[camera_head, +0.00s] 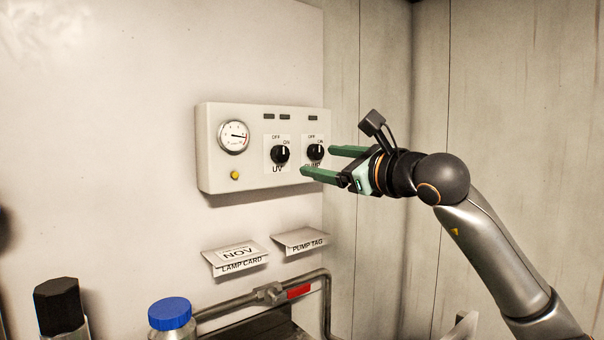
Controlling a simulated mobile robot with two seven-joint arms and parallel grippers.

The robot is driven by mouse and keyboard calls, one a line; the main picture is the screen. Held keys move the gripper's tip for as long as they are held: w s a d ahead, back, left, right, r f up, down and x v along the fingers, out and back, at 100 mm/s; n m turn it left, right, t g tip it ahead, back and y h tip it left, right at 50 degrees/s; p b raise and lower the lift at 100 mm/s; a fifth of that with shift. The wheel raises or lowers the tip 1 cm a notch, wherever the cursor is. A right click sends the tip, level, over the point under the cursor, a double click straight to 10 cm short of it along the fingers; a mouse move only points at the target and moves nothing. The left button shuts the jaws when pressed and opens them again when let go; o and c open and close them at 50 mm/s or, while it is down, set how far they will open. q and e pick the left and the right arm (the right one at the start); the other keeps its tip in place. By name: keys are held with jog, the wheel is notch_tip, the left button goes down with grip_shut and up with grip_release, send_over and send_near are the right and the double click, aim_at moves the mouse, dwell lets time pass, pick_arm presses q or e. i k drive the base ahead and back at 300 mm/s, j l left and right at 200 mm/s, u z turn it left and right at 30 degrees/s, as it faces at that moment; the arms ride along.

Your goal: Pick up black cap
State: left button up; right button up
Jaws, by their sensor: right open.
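A black cap (59,306) sits on top of an upright housing at the lower left, and the picture's bottom edge cuts off what is below it. My right gripper (316,161) is open and empty, with its green fingers pointing left in front of the control panel. It is close to the PUMP knob (315,151), and I cannot tell whether it touches it. The gripper is far to the right of the black cap and higher than it. My left gripper is not in view.
The control panel (215,180) on the wall carries a gauge (233,137) and a UV knob (280,154). Below are the LAMP CARD holder (236,259) and PUMP TAG holder (300,241). A blue cap (170,313) stands right of the black cap, beside a metal pipe (232,304) with a red-marked part.

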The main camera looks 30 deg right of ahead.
aim_at(58, 302)
jog(key=k+l, duration=0.1)
jog(key=k, duration=0.4)
jog(key=k+l, duration=0.1)
jog(key=k, duration=0.4)
